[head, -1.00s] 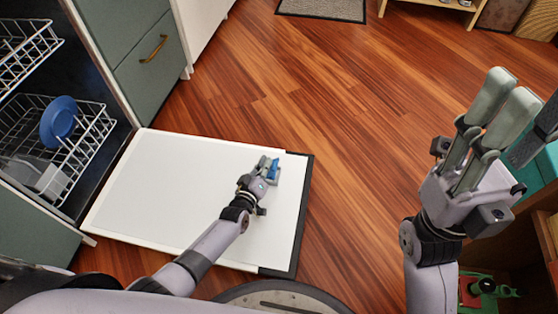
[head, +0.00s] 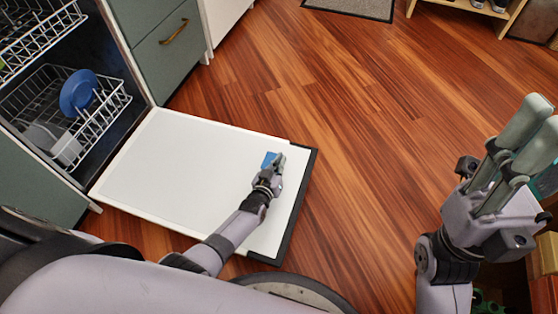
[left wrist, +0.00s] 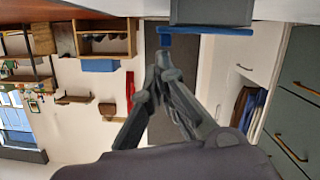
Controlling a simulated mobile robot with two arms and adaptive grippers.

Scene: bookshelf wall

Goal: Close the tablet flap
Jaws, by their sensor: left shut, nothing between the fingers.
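The blue tablet flap (head: 269,159) is on the inner face of the lowered white dishwasher door (head: 190,165), near its outer end. It also shows in the left wrist view as a blue strip (left wrist: 212,31) at the top, beside a grey block. I cannot tell its exact tilt. My left gripper (head: 279,161) is shut and empty just right of the flap in the head view. In the wrist view its fingertips (left wrist: 163,60) meet near the strip's left end; contact is unclear.
The open dishwasher holds wire racks with a blue plate (head: 78,92). The door's dark outer edge (head: 296,205) faces the wooden floor (head: 360,150), which is clear. A green cabinet (head: 155,40) stands behind the door.

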